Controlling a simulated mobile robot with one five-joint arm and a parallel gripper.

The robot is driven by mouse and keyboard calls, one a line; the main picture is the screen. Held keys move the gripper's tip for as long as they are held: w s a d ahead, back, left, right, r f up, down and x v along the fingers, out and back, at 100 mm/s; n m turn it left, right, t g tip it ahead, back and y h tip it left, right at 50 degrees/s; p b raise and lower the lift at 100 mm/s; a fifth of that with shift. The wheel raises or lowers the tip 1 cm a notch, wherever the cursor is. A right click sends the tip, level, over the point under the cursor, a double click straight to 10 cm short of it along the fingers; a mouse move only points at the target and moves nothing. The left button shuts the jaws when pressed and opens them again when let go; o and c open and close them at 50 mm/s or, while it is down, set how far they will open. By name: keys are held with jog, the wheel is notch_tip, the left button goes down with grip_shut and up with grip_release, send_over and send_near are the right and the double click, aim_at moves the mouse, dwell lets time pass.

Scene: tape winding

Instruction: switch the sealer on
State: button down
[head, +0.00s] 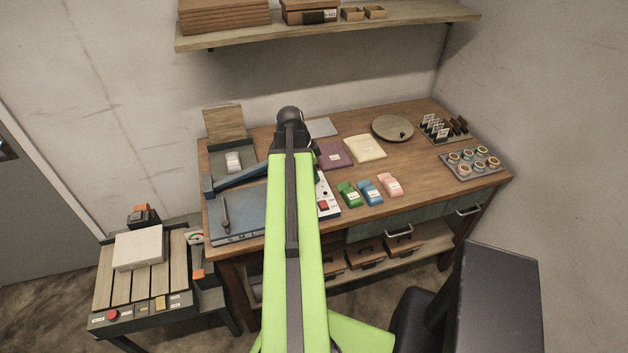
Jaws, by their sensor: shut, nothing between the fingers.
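The sealer (136,294), which I take to be the low slatted machine at the left, stands beside the workbench. A white box (139,247) lies on its slats. Its front panel (134,313) carries a round red button (112,314), a yellowish part (160,302) and small labels. Orange-and-black parts (143,215) stand at its back. I cannot tell the switch positions. My green arm reaches up the middle of the picture over the workbench, right of the sealer. Its fingertips do not show; the arm hides what lies behind it.
The wooden workbench (430,185) holds a blue-grey board (242,208), a white panel with a red switch (325,203), several coloured packs (370,192), a round disc (392,128) and racks (473,162). A shelf (330,27) hangs above. Floor shows left of the sealer.

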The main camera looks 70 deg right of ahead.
aim_at(321, 202)
jog(key=b+x, duration=0.6)
jog(key=x, duration=0.1)
jog(key=b+x, duration=0.3)
jog(key=x, duration=0.1)
jog(key=shift+w+a+f+b, duration=0.3)
jog(key=shift+w+a+b, duration=0.05)
jog(key=shift+w+b, duration=0.05)
jog(key=shift+f, duration=0.2)
jog(key=shift+w+d+f+b, duration=0.15)
jog(key=shift+f+b, duration=0.4)
jog(key=shift+b, duration=0.35)
jog(key=shift+r, duration=0.2)
jog(key=shift+a, duration=0.25)
